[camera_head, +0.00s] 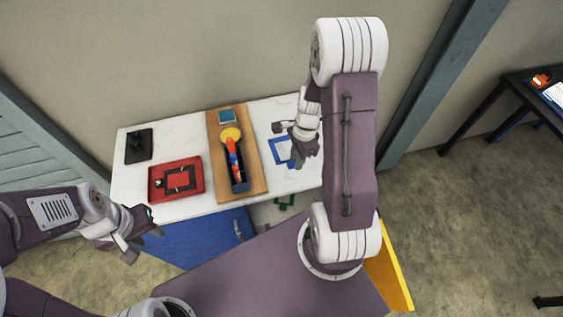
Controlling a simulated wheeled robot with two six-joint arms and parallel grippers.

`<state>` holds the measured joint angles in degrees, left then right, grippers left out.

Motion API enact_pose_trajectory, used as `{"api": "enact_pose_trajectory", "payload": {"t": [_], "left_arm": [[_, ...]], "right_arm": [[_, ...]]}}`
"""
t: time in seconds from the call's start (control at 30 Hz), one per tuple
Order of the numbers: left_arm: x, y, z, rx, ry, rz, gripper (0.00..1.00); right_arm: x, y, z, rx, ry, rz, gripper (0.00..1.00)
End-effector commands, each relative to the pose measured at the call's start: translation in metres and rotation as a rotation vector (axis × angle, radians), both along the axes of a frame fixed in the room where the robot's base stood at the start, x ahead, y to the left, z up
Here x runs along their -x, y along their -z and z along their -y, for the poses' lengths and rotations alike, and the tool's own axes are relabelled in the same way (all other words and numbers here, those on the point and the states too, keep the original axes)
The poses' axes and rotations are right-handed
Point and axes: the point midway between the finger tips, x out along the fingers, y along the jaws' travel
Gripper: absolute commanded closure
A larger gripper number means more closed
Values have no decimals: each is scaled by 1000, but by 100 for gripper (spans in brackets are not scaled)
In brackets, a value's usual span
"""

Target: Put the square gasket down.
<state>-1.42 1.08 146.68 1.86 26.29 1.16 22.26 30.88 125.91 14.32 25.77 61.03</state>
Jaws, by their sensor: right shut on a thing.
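The square gasket (274,152) looks like a thin blue square frame at the right part of the white table. My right gripper (288,134) is over its upper edge and is shut on it. The gasket is at or just above the tabletop; I cannot tell whether it touches. Part of its right side is hidden by my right gripper. My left gripper (144,243) is open and empty, in front of the table's left front edge.
A wooden board (217,152) holds a yellow-topped tool (232,144) and a teal block (227,117). A red tray (153,188) with a dark square frame and a black item (138,146) are at the left. The white tabletop (187,141) is bare between them.

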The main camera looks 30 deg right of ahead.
Motion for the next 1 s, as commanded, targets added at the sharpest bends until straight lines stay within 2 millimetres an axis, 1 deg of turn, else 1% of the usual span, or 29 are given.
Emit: {"api": "enact_pose_trajectory", "payload": {"t": [0.03, 0.1, 0.2, 0.37, 0.5, 0.6, 0.83, 0.97, 1.0], "left_arm": [[0, -4, 0, 0, 0, 0, 64], [0, -5, 0, 0, 0, 0, 64], [0, -6, 0, 0, 0, 0, 64], [0, -6, 0, 0, 0, 0, 64], [0, -4, 0, 0, 0, 0, 64], [0, -4, 0, 0, 0, 0, 64], [0, -4, 0, 0, 0, 0, 64], [0, -1, 0, 0, 0, 0, 64], [0, -2, 0, 0, 0, 0, 64]], "right_arm": [[-8, 6, -9, -1, -5, -3, 100], [-18, 13, -17, 0, -3, -2, 100], [-26, 20, -24, 0, -1, 0, 100], [-28, 26, -26, 0, 2, 0, 100], [-27, 52, -26, 0, 3, -2, 100], [-27, 62, -25, 1, 2, -1, 100], [-27, 62, -25, 1, 1, 1, 100], [-27, 67, -25, 1, 1, 1, 100], [-27, 66, -25, 1, 1, 1, 68]]}}
